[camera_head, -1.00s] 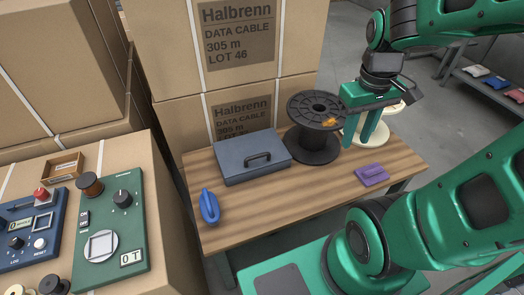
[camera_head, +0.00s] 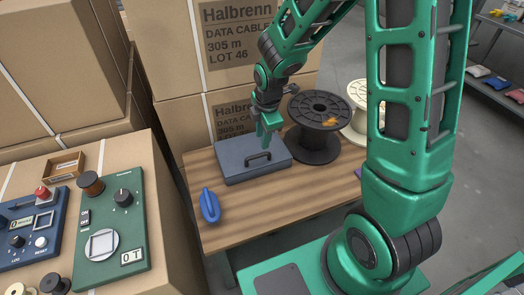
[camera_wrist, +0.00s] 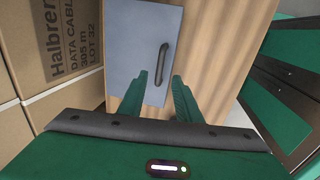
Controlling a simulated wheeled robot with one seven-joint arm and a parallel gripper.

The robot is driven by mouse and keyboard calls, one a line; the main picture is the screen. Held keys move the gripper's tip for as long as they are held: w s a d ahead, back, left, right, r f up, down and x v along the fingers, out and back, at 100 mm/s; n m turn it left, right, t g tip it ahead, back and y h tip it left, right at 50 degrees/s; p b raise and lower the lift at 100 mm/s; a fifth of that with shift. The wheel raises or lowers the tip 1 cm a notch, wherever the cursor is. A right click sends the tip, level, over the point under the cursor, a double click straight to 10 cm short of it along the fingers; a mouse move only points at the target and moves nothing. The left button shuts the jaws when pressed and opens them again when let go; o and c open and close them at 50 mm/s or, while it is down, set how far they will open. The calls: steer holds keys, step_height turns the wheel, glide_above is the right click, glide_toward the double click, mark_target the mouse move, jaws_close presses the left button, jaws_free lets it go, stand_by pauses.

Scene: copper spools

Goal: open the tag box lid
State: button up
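The tag box is a flat blue-grey case (camera_head: 240,172) on the wooden table, with its lid (camera_wrist: 138,22) down. A dark handle (camera_head: 258,157) is on the lid, and it also shows in the wrist view (camera_wrist: 161,63). My gripper (camera_head: 267,145) is over the right part of the box, close to the handle. In the wrist view my gripper's two green fingers (camera_wrist: 160,82) are apart, with the handle showing beyond and between their tips. I cannot tell whether the fingertips touch the lid. Nothing is held.
A black spool (camera_head: 316,145) stands right of the box, with a cream spool (camera_head: 358,125) behind it. A blue clamp-like object (camera_head: 210,206) lies at the table's front left. Cardboard cartons (camera_head: 225,75) rise behind the table (camera_head: 285,205). Bare wood lies in front of the box.

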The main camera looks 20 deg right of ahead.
mark_target(261, 154)
steer(key=f, duration=0.3)
steer(key=w+f, duration=0.1)
steer(key=f, duration=0.5)
steer(key=shift+w+d, duration=0.1)
steer(key=shift+w, duration=0.25)
